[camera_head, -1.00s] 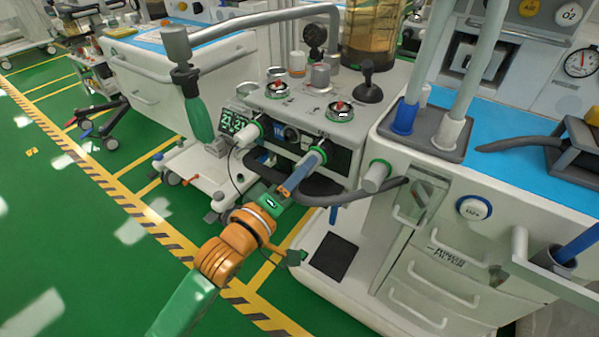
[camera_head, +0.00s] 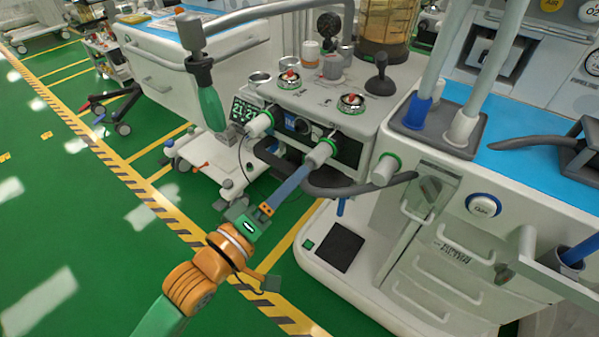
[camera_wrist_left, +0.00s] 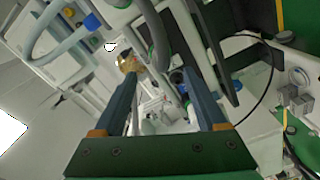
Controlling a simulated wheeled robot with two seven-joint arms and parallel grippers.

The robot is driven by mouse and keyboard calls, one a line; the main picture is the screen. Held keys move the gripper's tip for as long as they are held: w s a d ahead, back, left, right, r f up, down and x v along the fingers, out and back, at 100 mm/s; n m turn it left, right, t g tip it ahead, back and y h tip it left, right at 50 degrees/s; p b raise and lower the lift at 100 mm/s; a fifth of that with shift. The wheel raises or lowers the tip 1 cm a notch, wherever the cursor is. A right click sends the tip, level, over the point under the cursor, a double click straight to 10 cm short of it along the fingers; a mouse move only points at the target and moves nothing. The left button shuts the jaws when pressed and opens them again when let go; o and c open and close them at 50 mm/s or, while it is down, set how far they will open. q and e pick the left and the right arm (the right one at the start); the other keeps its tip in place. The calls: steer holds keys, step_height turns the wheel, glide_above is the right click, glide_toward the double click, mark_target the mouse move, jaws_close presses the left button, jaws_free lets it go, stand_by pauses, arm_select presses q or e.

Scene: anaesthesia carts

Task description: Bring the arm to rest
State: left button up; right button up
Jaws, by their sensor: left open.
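My left gripper (camera_head: 303,172) reaches in from the lower left, with an orange wrist, green body and blue fingers. Its fingers point up and right toward the front of the anaesthesia machine (camera_head: 395,95). In the head view the fingertips overlap the area beside a white port with a green ring (camera_head: 320,153); I cannot tell whether they touch it. In the left wrist view my left gripper (camera_wrist_left: 160,76) has its two blue fingers wide apart, with nothing held between them. My right gripper is not in view.
A dark grey hose (camera_head: 345,190) loops across the machine front close to the fingers. A green bag (camera_head: 211,108) hangs to the left. The machine's white base (camera_head: 385,280) with a black pad (camera_head: 340,247) lies at right. Green floor (camera_head: 90,230) is open at left.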

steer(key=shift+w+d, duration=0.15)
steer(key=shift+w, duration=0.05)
arm_select(q)
steer(key=s+a+f+m+g+y, duration=0.1)
steer(key=a+f+g+y, duration=0.3)
steer(key=f, duration=1.1)
steer(key=s+a+f+m+g+y, duration=0.1)
steer(key=a+f+y, duration=0.45)
steer(key=f, duration=1.05)
steer(key=s+a+f+m+g, duration=0.3)
steer(key=s+a+f+g, duration=0.15)
steer(key=s+f, duration=0.6)
steer(key=s+a+f+m+g, duration=0.15)
steer(key=s+f, duration=0.25)
steer(key=s, duration=0.5)
steer(key=s+a+f+m+g, duration=0.1)
steer(key=s+f+m+g, duration=0.2)
steer(key=s, duration=0.7)
step_height(320, 180, up, 20)
steer(key=n+p, duration=0.1)
steer(key=p, duration=2)
steer(key=shift+s+y, duration=0.3)
steer(key=shift+y, duration=0.15)
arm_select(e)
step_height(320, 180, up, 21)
arm_select(q)
steer(key=shift+n, duration=0.25)
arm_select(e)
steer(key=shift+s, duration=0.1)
